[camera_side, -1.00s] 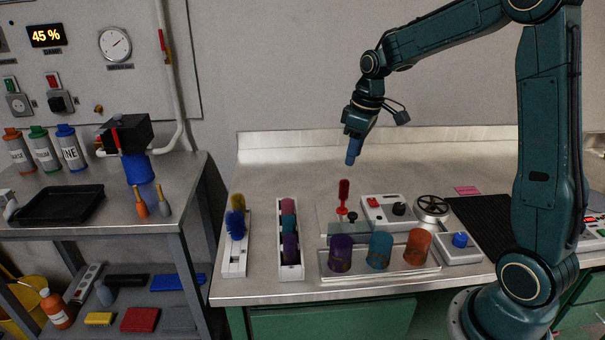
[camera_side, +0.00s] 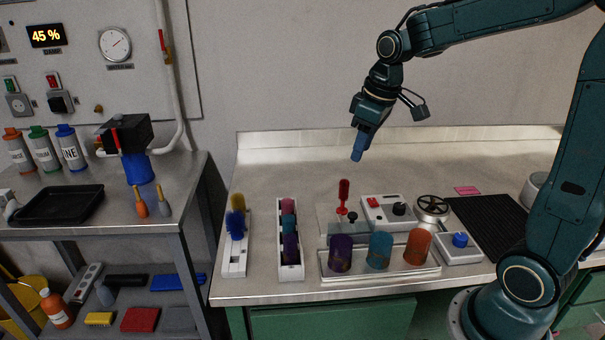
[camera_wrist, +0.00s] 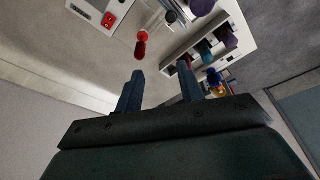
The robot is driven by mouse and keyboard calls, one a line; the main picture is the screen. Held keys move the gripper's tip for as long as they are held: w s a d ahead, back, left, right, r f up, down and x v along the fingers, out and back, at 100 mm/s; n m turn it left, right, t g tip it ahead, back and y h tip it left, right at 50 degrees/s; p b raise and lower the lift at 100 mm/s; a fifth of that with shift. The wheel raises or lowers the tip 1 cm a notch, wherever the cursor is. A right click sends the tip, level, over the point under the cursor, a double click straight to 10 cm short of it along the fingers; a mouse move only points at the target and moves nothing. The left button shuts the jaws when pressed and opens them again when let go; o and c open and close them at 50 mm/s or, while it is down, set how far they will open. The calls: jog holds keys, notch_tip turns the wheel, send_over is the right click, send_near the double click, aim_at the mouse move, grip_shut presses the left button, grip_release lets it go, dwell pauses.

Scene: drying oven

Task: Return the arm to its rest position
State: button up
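In the side view my gripper (camera_side: 358,155) hangs in the air above the back of the steel bench (camera_side: 300,165), tilted down with its blue fingers lowest. In the wrist view the two fingers of my gripper (camera_wrist: 160,85) stand apart, with nothing held between them. The arm reaches in from the right, bent at the wrist, and its elbow is outside the side view. My gripper touches nothing in the side view.
Below stand a red-handled lever (camera_side: 344,190), a control box (camera_side: 385,212) and a handwheel (camera_side: 432,206). Purple (camera_side: 340,254), teal (camera_side: 380,250) and orange (camera_side: 417,247) cylinders are in front. Racks (camera_side: 290,268) stand left. The air around my gripper is free.

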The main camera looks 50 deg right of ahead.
jog(key=s+a+r+m+t, duration=0.1)
jog(key=s+a, duration=0.3)
jog(key=s, duration=0.4)
jog(key=s+a+r+m+t, duration=0.1)
jog(key=s+a, duration=0.3)
jog(key=s, duration=0.5)
jog(key=shift+s+a+r+t, duration=0.15)
jog(key=shift+a+r+t, duration=0.2)
jog(key=shift+t, duration=0.15)
